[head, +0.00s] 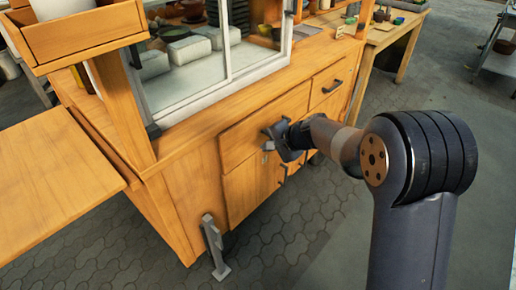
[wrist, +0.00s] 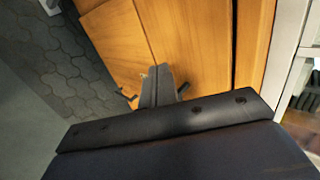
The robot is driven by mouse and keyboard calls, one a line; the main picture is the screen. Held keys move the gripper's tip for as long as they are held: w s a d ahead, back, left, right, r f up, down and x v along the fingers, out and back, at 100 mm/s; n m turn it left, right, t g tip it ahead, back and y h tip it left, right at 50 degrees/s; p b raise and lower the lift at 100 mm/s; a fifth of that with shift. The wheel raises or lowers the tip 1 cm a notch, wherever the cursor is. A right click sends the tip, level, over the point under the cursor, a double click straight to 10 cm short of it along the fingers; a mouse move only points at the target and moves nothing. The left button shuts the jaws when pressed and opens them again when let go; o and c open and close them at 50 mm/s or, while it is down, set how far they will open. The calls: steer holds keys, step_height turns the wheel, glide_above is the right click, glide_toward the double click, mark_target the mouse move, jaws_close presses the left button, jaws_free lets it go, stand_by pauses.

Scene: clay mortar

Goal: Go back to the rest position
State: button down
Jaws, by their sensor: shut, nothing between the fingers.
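My gripper (head: 272,138) is at the end of my dark arm, in front of the wooden cabinet (head: 183,195) in the head view. Its fingers are shut and nothing shows between them. In the wrist view the closed fingers (wrist: 158,80) point toward the cabinet front (wrist: 122,42). I cannot tell whether the fingertips touch the cabinet. No object of the task stands out apart from the gripper itself.
The cabinet has a drawer with a dark handle (head: 332,87) and a glazed case on top (head: 235,55). A wooden side leaf (head: 55,182) sticks out at left. A grey metal leg (head: 215,248) stands at the cabinet's corner. Paved floor (head: 110,250) lies open in front.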

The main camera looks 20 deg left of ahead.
steer(key=v, duration=0.4)
glide_toward(243, 147)
steer(key=shift+p+x, duration=0.3)
steer(key=shift+x, duration=2.55)
steer(key=shift+s, duration=0.1)
